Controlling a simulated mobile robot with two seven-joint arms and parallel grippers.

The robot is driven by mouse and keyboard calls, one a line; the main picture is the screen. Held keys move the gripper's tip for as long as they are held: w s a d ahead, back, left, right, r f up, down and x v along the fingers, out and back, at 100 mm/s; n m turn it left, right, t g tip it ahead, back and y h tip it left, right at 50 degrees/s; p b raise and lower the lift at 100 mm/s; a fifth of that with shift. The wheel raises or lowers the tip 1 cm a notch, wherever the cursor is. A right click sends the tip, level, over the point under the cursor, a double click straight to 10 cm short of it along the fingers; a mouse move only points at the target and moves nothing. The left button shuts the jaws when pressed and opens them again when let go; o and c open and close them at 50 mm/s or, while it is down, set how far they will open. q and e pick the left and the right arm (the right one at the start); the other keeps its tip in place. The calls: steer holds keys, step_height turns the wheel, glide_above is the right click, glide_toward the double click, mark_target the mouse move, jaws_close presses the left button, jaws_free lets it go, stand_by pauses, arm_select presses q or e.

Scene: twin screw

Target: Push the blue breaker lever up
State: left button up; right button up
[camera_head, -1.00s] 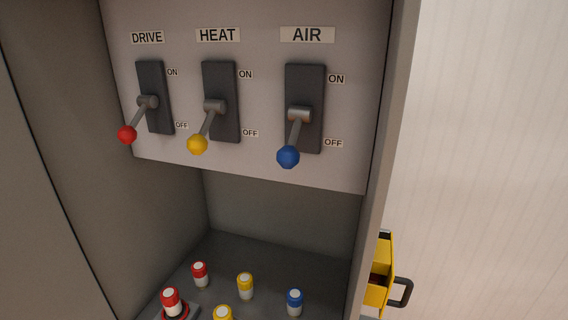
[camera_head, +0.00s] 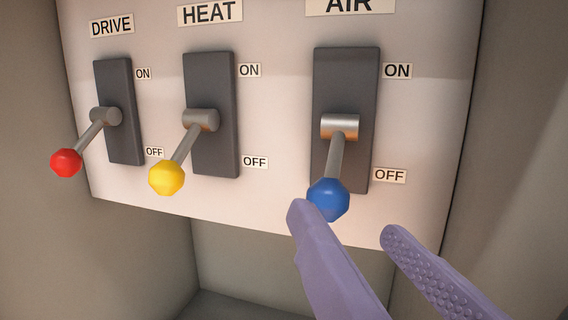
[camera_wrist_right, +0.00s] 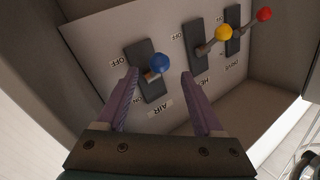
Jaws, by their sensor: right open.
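The blue breaker lever (camera_head: 329,199) is under the AIR label, its ball end hanging down beside the OFF label. My right gripper (camera_head: 345,224) is open just below and in front of the blue ball, one finger overlapping the ball's lower edge in the head view; I cannot tell whether it touches. In the right wrist view the blue ball (camera_wrist_right: 157,63) shows between the two spread fingers (camera_wrist_right: 160,78), beyond their tips. My left gripper is not in view.
The yellow lever (camera_head: 167,177) under HEAT and the red lever (camera_head: 66,162) under DRIVE stand to the left, both pointing down. The pale panel (camera_head: 270,120) sits between cabinet side walls. Open space lies below the panel.

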mark_target(315, 183)
steer(key=shift+w+a+r, duration=0.1)
steer(key=shift+w, duration=0.3)
steer(key=shift+w+p, duration=0.35)
steer(key=shift+p, duration=0.15)
steer(key=w+p, duration=0.1)
steer(key=w, duration=0.2)
steer(key=w+a+p, duration=0.1)
steer(key=w, duration=0.2)
steer(key=shift+w+a, duration=0.15)
steer(key=shift+w, duration=0.1)
steer(key=shift+w+a, duration=0.15)
steer(key=shift+w, duration=0.6)
steer(key=shift+c, duration=0.2)
jaws_close()
